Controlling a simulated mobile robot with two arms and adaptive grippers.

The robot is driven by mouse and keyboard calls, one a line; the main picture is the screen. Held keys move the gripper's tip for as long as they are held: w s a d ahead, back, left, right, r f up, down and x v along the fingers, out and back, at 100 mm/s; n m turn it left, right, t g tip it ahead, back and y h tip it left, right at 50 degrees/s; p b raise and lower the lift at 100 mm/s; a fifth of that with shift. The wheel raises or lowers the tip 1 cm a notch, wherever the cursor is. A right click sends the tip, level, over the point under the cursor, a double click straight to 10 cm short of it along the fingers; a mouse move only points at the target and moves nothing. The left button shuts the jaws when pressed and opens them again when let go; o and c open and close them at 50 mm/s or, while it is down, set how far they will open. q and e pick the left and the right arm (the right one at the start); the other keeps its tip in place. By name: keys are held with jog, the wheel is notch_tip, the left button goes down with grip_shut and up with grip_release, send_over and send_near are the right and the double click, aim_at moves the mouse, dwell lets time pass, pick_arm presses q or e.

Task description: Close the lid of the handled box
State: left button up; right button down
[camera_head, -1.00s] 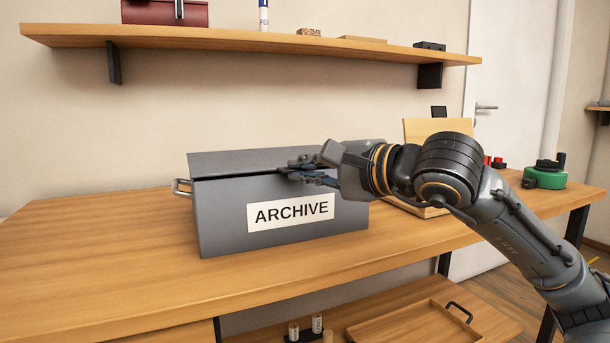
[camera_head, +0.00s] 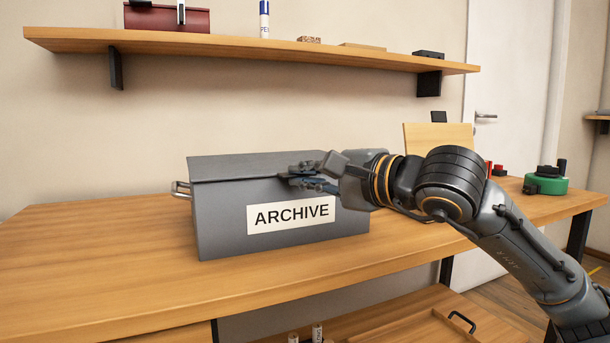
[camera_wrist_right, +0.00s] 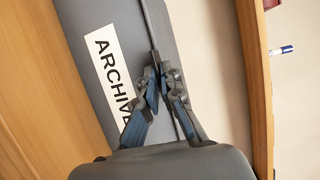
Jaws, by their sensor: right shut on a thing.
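The grey handled box (camera_head: 220,225) stands on the wooden desk, with a white ARCHIVE label on its front and a metal handle (camera_head: 181,189) at its left end. Its lid (camera_head: 240,165) lies low over the top, close to the front wall's rim; any small gap is hard to judge. My right gripper (camera_head: 292,177) is at the lid's front edge, right of the middle, its fingers shut on that edge. The right wrist view shows the fingertips (camera_wrist_right: 158,68) pinched at the seam between the label side and the lid (camera_wrist_right: 188,62). My left gripper is not in view.
The wooden desk (camera_head: 90,265) is clear to the left and in front of the box. A wall shelf (camera_head: 250,45) with several objects hangs above. A light wooden board (camera_head: 438,136) and a green device (camera_head: 546,182) stand to the right.

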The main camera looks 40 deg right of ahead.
jog(key=c, duration=1.5)
grip_release()
jog(key=shift+f, duration=0.6)
jog(key=shift+c, duration=0.2)
jog(key=shift+r, duration=0.1)
jog(key=shift+r, duration=0.15)
jog(key=s+d+r, duration=0.1)
jog(key=s, duration=1)
jog(key=shift+s+d+r, duration=0.15)
jog(key=shift+s+d, duration=0.2)
jog(key=shift+d, duration=0.05)
